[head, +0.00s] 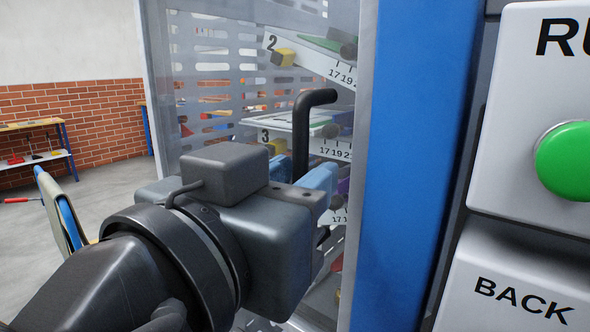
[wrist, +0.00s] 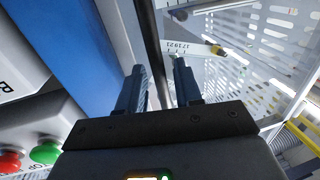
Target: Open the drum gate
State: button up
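The drum gate is a clear panel with a pale metal frame (head: 158,90), and it stands closed against the blue post in the head view. A black bent handle (head: 301,125) sticks out from it near its right side; its lower part is hidden behind my gripper. My gripper (head: 320,185), with blue fingers, is at the handle's height and overlaps it in the picture. In the wrist view my gripper's two fingers (wrist: 160,82) stand apart, with a dark upright strip between them. I cannot tell whether that strip is the handle, or whether the fingers touch it.
A blue post (head: 415,160) stands right of the gate. Beside it are control panels with a green button (head: 568,160) and a BACK label. Numbered white scales (head: 310,58) show behind the panel.

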jog(key=shift+w+d, duration=0.25)
jog(key=shift+w, duration=0.3)
grip_shut()
